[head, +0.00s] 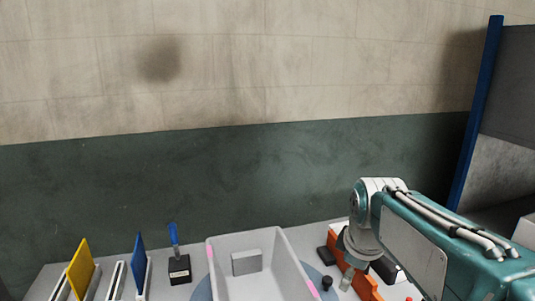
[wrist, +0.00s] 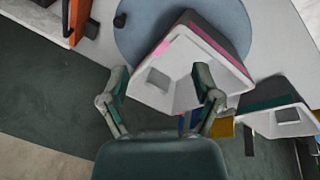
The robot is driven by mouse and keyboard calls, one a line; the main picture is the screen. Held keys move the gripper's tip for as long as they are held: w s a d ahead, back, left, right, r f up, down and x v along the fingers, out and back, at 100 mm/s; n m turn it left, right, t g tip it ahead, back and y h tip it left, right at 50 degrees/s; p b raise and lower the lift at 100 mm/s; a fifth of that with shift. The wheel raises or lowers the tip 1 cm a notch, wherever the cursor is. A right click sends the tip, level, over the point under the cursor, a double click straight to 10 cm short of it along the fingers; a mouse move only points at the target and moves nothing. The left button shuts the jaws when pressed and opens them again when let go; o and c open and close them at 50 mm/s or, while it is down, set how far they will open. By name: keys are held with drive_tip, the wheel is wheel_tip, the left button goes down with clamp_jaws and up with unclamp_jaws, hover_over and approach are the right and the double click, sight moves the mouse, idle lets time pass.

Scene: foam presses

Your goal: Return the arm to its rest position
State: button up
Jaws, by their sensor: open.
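My arm (head: 420,240), teal and white, is at the lower right of the head view. It is bent, with its grey wrist hanging down beside the pale bin (head: 262,240). In the wrist view my gripper (wrist: 161,78) is open, with its two fingers well apart and nothing held between them. The pale bin also shows there, beyond and between the fingers (wrist: 184,92). A small grey block (head: 246,263) lies in the bin and shows in the wrist view too (wrist: 157,80). I cannot tell how far the fingertips are from the bin.
The bin stands on a round blue-grey disc (wrist: 215,14). An orange part (head: 364,286) is close to my wrist. A yellow panel (head: 80,268), a blue panel (head: 139,262) and a blue-handled black block (head: 179,269) stand left. A blue post (head: 474,115) rises at right.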

drive_tip(key=s+f+m+t, duration=0.2)
drive_tip(key=s+f+m, duration=0.2)
drive_tip(key=s+m, duration=0.6)
drive_tip(key=s, duration=0.5)
drive_tip(key=shift+s+a+m, duration=0.3)
drive_tip(key=shift+s+a, duration=0.05)
drive_tip(key=shift+s, duration=0.05)
idle(1.1)
